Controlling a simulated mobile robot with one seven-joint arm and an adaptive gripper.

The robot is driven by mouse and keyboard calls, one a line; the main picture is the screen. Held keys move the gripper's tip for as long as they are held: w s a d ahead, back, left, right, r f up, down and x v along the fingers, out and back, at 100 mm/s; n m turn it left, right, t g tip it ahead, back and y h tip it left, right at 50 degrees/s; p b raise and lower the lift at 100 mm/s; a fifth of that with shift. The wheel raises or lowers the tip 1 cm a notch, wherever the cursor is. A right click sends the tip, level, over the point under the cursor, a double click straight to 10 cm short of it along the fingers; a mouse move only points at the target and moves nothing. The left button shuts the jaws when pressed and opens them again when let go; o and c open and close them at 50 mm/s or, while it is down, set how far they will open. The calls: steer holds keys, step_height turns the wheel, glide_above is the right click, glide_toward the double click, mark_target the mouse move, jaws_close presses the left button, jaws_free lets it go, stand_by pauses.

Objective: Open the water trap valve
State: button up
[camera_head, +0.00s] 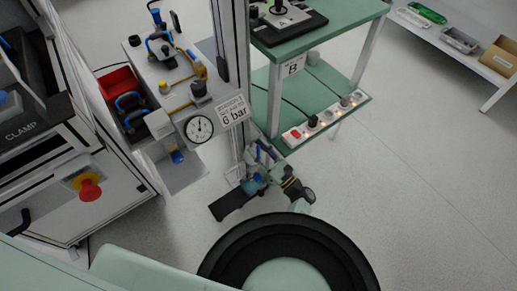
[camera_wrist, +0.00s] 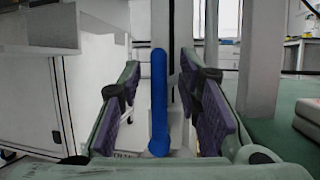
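In the wrist view a blue upright lever (camera_wrist: 159,100) with a rounded lower end stands between the two purple-padded fingers of my gripper (camera_wrist: 182,95). The fingers are apart on either side of it, and I see no contact. In the head view my gripper (camera_head: 262,158) is low in front of the post, right of the pressure gauge (camera_head: 199,128). A small blue part (camera_head: 177,157) hangs below the panel, left of the gauge; I cannot tell whether it is the water trap valve or the same part as the lever.
A panel with blue-handled valves and a "6 bar" sign (camera_head: 233,110) stands beside the post. A green bench (camera_head: 305,40) with a lit switch strip (camera_head: 325,120) is at right. The clamp cabinet with a red emergency button (camera_head: 90,190) is at left.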

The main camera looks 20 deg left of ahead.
steer(key=v, duration=1.2)
steer(key=shift+d, duration=0.1)
